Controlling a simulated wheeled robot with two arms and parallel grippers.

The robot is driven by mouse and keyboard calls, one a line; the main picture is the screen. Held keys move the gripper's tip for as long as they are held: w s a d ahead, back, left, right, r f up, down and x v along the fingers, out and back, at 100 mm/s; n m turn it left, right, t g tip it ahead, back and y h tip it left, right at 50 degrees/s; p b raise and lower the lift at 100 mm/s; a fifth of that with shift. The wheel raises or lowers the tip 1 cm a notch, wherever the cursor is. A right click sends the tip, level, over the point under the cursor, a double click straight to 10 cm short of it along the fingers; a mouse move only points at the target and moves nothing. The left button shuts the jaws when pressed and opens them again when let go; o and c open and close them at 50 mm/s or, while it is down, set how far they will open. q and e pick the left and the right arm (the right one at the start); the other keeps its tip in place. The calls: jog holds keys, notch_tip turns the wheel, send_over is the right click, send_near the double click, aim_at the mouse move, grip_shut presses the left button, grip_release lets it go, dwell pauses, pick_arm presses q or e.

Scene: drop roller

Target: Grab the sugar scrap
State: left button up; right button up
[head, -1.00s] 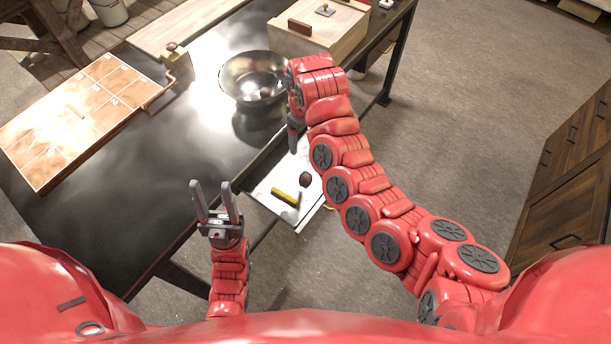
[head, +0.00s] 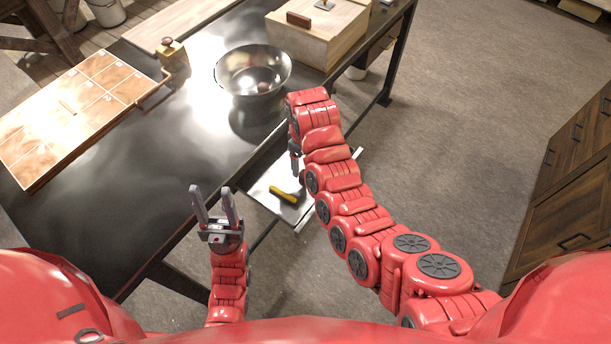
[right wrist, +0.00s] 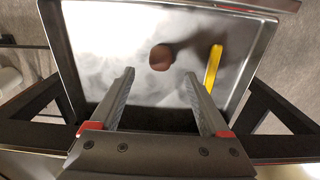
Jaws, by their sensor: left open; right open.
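A small brown lump, likely the sugar scrap (right wrist: 161,57), lies on the shiny shallow metal tray (right wrist: 110,50) in the right wrist view, left of a yellow-handled tool (right wrist: 213,68). In the head view my right arm hides this lump, while the tool (head: 284,195) shows on the tray (head: 262,187). My right gripper (right wrist: 160,75) is open and empty, its fingers pointing toward the tray, with the lump in line with the gap between them. It shows partly in the head view (head: 294,172). My left gripper (head: 211,190) is open and empty at the table's front edge.
A metal bowl (head: 252,72) with a small brown lump inside (head: 264,87) stands on the dark table (head: 150,160). A wooden box (head: 318,35) is behind it, and a copper-coloured panel (head: 70,115) lies left. The tray sits at the table's front edge.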

jog(key=shift+f, duration=0.1)
notch_tip(320, 180, down, 4)
jog(key=p, duration=0.2)
jog(key=shift+p, duration=0.3)
jog(key=shift+f, duration=0.5)
grip_shut()
